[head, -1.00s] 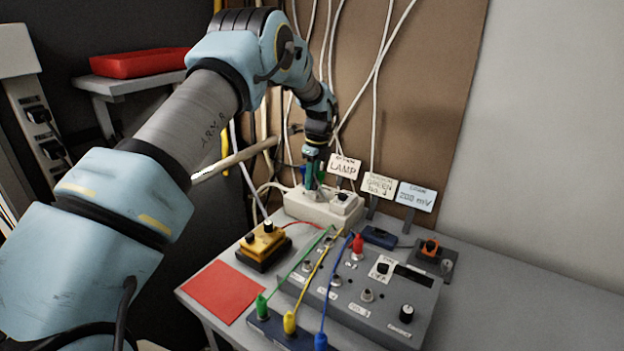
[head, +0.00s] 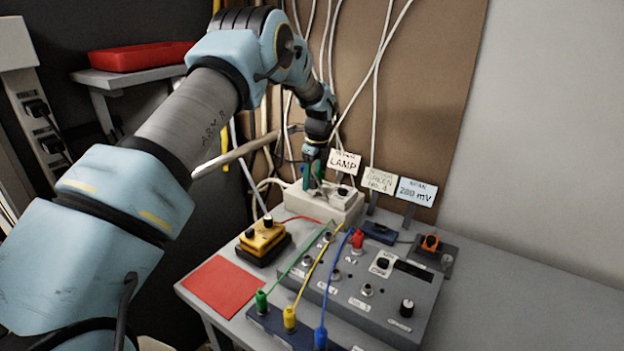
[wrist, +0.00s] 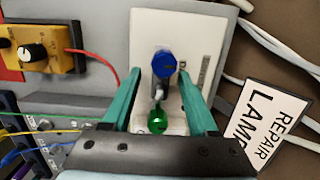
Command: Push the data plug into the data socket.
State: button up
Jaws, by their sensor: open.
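My gripper (head: 313,185) is over the white box (head: 345,210) at the back of the bench. In the wrist view, the open teal fingers of my gripper (wrist: 161,80) lie either side of a blue round-topped part (wrist: 164,65), a grey metal part and a green round part (wrist: 158,122). I see a gap between each finger and these parts. No label shows which thing is the data plug or the data socket. Coloured plugs stand at the bench front: green (head: 261,300), yellow (head: 290,319) and blue (head: 320,338), each with a lead.
A grey control panel (head: 350,312) with knobs and sockets fills the bench middle. A yellow box (head: 262,240) and red sheet (head: 222,287) lie left. A LAMP sign (head: 344,163) stands close right of my gripper. White cables hang behind. The bench's right side is clear.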

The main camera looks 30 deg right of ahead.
aim_at(316, 178)
notch_tip(316, 178, up, 11)
jog(key=s+b, duration=0.1)
jog(key=b, duration=0.2)
jog(key=shift+d, duration=0.3)
jog(key=shift+s+f, duration=0.1)
jog(key=shift+f, duration=0.05)
